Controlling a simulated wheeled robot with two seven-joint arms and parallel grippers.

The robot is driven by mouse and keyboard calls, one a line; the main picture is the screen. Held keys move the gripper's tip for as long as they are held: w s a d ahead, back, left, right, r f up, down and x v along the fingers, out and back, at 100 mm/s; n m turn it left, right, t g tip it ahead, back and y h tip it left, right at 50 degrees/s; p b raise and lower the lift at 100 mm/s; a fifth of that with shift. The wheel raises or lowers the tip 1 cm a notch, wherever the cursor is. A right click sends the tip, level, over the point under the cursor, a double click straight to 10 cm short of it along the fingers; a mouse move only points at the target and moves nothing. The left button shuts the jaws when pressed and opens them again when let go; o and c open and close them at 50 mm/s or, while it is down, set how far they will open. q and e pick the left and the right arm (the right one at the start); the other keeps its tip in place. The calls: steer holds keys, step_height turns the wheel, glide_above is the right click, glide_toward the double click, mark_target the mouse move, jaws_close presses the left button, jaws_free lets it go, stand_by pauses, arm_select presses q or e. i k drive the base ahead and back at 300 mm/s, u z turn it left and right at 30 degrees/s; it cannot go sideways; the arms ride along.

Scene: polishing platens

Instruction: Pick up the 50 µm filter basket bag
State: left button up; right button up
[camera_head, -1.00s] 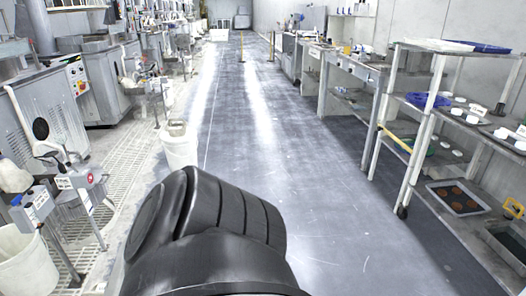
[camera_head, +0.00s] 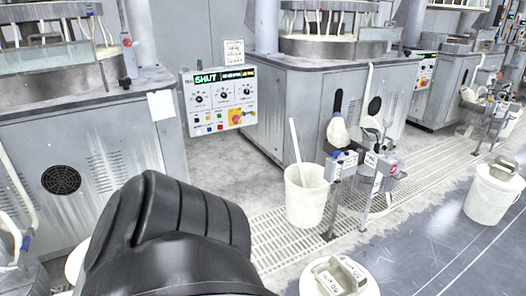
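I cannot identify the 50 µm filter basket bag for certain. A pale rounded, bag-like thing (camera_head: 338,132) hangs at the side of the middle machine, and a similar pale one (camera_head: 371,124) is just to its right. Their labels are too small to read. A white bucket (camera_head: 305,203) with a white stick standing in it is on the floor grating in front of them. Neither gripper shows; only a large black part of my own arm fills the lower left and hides the floor there.
Grey polishing machines (camera_head: 80,150) line the back, with a control panel (camera_head: 219,101) reading "SHUT". Small boxes on posts (camera_head: 342,165) stand beside the bucket. A lidded white bucket (camera_head: 340,279) is at the bottom, another (camera_head: 493,194) at right. Grey floor (camera_head: 430,255) is clear at lower right.

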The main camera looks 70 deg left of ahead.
mark_target(340, 275)
steer(key=z, duration=0.15)
steer(key=i, duration=3.4)
steer(key=u, duration=1.55)
steer(key=i, duration=0.25)
steer(key=u, duration=3)
